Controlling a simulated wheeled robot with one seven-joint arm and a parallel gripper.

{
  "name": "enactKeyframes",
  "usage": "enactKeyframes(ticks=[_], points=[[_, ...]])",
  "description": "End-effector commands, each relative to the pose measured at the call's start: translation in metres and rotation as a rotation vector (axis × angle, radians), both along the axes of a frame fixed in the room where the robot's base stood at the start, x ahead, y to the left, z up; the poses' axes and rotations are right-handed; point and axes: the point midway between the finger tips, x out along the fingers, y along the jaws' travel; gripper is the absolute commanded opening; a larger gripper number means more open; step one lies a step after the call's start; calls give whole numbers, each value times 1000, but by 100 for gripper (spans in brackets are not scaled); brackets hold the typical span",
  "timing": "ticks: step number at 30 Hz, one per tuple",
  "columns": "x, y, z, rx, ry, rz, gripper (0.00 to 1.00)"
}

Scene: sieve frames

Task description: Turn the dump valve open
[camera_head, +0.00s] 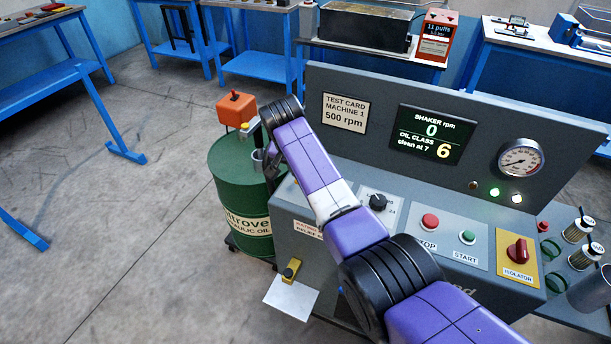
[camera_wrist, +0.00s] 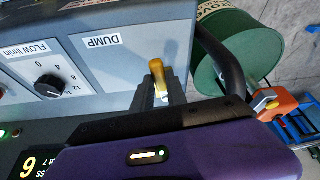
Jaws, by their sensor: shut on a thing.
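The dump valve's yellow lever (camera_wrist: 156,76) shows in the wrist view beside the white DUMP label (camera_wrist: 101,42) on the grey machine panel. It runs nearly up and down in that picture, leaning slightly. My gripper (camera_wrist: 164,97) is shut on the lever's near end; its dark fingers and purple body cover the lower part of the view. In the head view my arm reaches to the panel's left end by the green drum. It hides the dump lever there, and my fingertips are not clear.
The green oil drum (camera_head: 240,180), with an orange box (camera_head: 237,107) above it, stands close left of my arm. The panel carries a flow knob (camera_head: 378,201), stop button (camera_head: 430,221), start button (camera_head: 467,237) and red isolator (camera_head: 518,250). The display (camera_head: 431,134) reads 0 rpm, oil class 6.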

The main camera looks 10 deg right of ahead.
Motion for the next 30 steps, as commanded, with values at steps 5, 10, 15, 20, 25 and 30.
enactKeyframes(ticks=[5,10,15,20,25,30], points=[[3,6,-2,1,0,-83,0],[4,8,-1,1,-1,-131,0],[5,8,0,1,-2,-151,0],[5,8,1,2,-2,-154,0],[5,9,1,2,-2,-154,0],[5,8,1,2,-2,-153,40]])
